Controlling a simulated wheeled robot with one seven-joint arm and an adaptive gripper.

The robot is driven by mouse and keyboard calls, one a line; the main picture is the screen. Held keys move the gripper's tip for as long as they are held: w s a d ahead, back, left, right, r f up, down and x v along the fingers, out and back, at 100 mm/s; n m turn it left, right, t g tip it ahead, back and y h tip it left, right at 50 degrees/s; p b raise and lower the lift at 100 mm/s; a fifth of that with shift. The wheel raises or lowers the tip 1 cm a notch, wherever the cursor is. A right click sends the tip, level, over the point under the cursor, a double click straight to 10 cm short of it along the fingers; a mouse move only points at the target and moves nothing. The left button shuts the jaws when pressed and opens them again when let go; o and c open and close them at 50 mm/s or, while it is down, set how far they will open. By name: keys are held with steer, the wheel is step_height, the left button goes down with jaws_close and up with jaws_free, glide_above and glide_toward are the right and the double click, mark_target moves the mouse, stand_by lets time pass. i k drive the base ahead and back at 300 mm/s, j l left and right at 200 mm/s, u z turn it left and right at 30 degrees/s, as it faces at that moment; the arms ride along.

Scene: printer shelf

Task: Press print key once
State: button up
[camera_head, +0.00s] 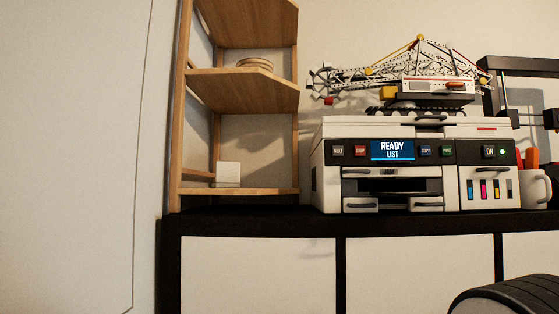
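A white and grey printer (318,165) stands on the black-topped cabinet at the right. Its dark front panel has a blue display (392,150) reading "READY LIST". Left of the display are a dark next key (338,150) and a red stop key (360,150). An "ON" key (489,152) with a lit green lamp (502,152) is at the far right. My gripper is not in view. Nothing covers the print key.
A toy crane (435,87) stands on top of the printer. A white mug (534,190) is close at its right. A wooden shelf (243,90) stands to the left. Cabinet fronts (258,270) are below. A dark rounded form (510,296) shows at the lower right.

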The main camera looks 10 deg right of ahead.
mark_target(446, 150)
steer(key=z, duration=0.85)
